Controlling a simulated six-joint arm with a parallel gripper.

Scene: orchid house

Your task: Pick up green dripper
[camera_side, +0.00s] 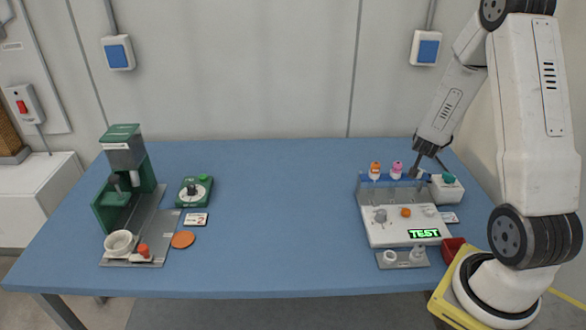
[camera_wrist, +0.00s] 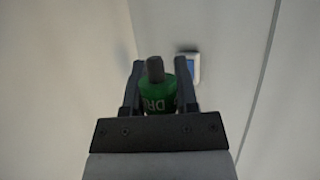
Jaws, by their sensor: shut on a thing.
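In the wrist view, the green dripper (camera_wrist: 158,98), a green bottle with pale lettering and a dark grey tip, sits between the two black fingers of my gripper (camera_wrist: 160,78). The fingers are shut on its sides. In the side view, my gripper (camera_side: 422,170) is at the right end of the clear rack (camera_side: 393,188), beside the pink-topped dripper (camera_side: 397,170) and the orange-topped dripper (camera_side: 375,171). The green dripper is hard to make out there, so I cannot tell whether it is clear of the rack.
A white box with a teal top (camera_side: 447,187) stands close right of my gripper. A green machine (camera_side: 125,165) stands at left. The blue table's middle (camera_side: 285,210) is clear.

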